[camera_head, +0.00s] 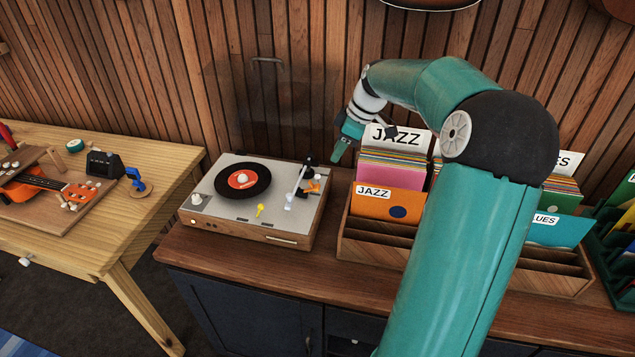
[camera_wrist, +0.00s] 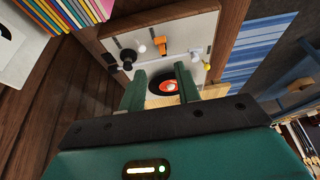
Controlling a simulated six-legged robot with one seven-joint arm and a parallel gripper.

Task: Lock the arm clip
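The turntable (camera_head: 228,205) stands on the cabinet with a black record (camera_head: 243,180) with an orange label on it. Its white tonearm (camera_head: 297,186) lies along the right side of the deck, off the record, with a black counterweight (camera_head: 310,160) at the back. The small orange arm clip (camera_head: 313,186) is beside the tonearm; I cannot tell whether it is locked. It also shows in the wrist view (camera_wrist: 159,45), beyond my fingertips. My gripper (camera_head: 341,153) is above and right of the turntable, apart from it. Its two fingers (camera_wrist: 160,76) are open and empty.
A wooden record crate (camera_head: 375,230) with JAZZ sleeves (camera_head: 388,201) stands close right of the turntable, under my arm. A clear raised lid (camera_head: 265,105) is behind the deck. A yellow lever (camera_head: 260,211) is at its front. A workbench (camera_head: 125,205) stands left.

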